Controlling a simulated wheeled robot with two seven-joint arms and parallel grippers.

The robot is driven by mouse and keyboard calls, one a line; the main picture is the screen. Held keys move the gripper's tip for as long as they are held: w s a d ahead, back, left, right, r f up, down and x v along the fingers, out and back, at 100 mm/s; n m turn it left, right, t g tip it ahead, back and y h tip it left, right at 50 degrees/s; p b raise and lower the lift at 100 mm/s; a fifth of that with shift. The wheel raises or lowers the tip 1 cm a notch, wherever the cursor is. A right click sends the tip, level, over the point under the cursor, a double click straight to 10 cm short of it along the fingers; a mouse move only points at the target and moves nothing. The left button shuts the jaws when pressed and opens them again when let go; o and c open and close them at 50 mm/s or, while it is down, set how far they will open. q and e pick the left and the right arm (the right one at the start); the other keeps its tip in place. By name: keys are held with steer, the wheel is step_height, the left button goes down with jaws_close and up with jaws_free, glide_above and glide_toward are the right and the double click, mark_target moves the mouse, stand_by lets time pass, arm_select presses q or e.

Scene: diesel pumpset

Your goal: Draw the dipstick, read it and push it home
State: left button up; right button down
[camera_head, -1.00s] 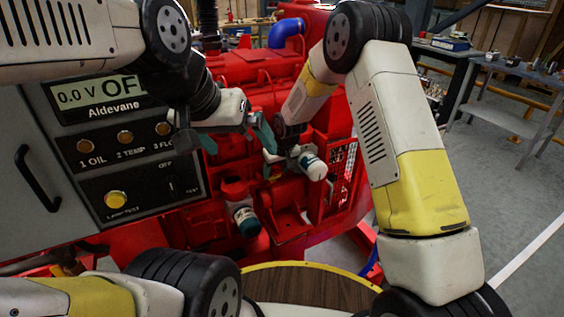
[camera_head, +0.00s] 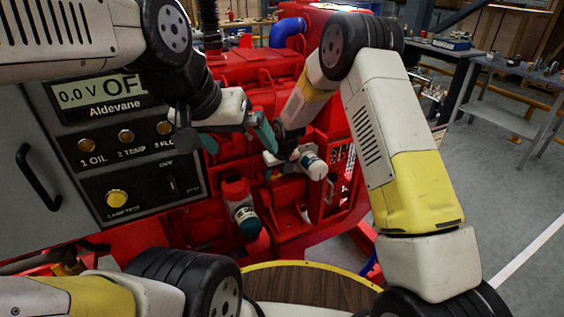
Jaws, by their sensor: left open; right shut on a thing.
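My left gripper (camera_head: 237,138) is open and empty, its two teal fingers spread in front of the red engine (camera_head: 255,85). My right gripper (camera_head: 272,158) is just below and to the right of it, close to the engine. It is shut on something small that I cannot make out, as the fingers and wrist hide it. I cannot pick out the dipstick, its handle or its tube. A white rounded part (camera_head: 313,165) shows beside the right gripper; I cannot tell what it belongs to.
The grey control panel (camera_head: 60,210) stands at the left, its display reading 0.0 V OFF. A grey bench (camera_head: 515,68) with small parts stands at the back right. The floor (camera_head: 520,190) at the right is clear.

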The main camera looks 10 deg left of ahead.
steer(key=s+d+f+v, duration=0.1)
steer(key=s+v, duration=0.1)
steer(key=v, duration=0.8)
steer(key=shift+d+r, duration=0.2)
steer(key=shift+s, duration=0.1)
steer(key=c, duration=1)
jaws_free()
steer(key=shift+o, duration=0.2)
steer(key=v, duration=0.7)
steer(key=shift+r, duration=0.4)
steer(key=shift+s+d, duration=0.1)
